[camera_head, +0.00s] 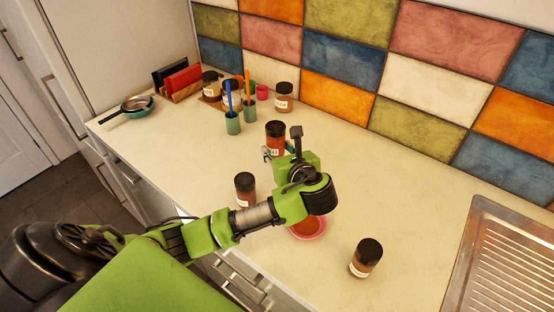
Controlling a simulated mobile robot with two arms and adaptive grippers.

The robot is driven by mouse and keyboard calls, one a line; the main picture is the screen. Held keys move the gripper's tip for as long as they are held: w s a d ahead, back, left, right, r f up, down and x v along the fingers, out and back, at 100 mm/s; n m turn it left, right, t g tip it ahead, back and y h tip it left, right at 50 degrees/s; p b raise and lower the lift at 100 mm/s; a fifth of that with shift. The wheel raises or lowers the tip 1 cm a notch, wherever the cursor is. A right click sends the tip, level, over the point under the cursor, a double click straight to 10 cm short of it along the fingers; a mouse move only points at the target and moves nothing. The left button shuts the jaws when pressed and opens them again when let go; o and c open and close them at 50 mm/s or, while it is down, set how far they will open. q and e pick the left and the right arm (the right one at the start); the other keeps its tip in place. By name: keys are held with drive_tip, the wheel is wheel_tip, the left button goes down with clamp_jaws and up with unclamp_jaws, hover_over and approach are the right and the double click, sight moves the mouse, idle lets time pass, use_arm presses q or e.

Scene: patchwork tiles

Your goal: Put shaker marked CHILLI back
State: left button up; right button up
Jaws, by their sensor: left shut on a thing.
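My left gripper (283,151) reaches over the counter from the left and is shut on a shaker (275,134) with a black lid, reddish-brown contents and a pale label. The label is too small to read for certain, and the gripper hides the shaker's lower part. Whether its base touches the counter I cannot tell. Other black-lidded shakers stand apart: one (245,188) left of my wrist, one (366,257) at the front right, one (284,97) near the tiled wall and one (210,84) at the back left. My right gripper is not in view.
A pink dish (318,230) sits partly hidden under my left arm. Two green cups (233,124) with a blue and an orange utensil stand behind. A pan (137,104) and a red book (182,80) are at the far left. A metal drainer (505,262) is at right.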

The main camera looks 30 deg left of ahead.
sight(277, 153)
use_arm(q)
drive_tip(key=w+f, duration=0.1)
drive_tip(key=a+f, duration=0.1)
drive_tip(key=f, duration=0.1)
drive_tip(key=w+a+f, duration=0.1)
drive_tip(key=shift+w+f, duration=0.15)
drive_tip(key=shift+w, duration=0.2)
drive_tip(key=shift+w+a+f, duration=0.2)
drive_tip(key=shift+w+f, duration=0.05)
drive_tip(key=shift+f, duration=0.2)
wheel_tip(277, 153, down, 2)
drive_tip(key=shift+a+f+p, duration=0.15)
drive_tip(key=shift+p, duration=0.4)
drive_tip(key=shift+w+f, duration=0.1)
drive_tip(key=shift+f, duration=0.4)
drive_tip(key=o, duration=1.2)
drive_tip(key=shift+f, duration=0.2)
drive_tip(key=shift+o, duration=0.2)
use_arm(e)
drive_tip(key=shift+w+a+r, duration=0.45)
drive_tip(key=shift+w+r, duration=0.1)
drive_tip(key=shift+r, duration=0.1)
use_arm(q)
drive_tip(key=shift+r, duration=0.1)
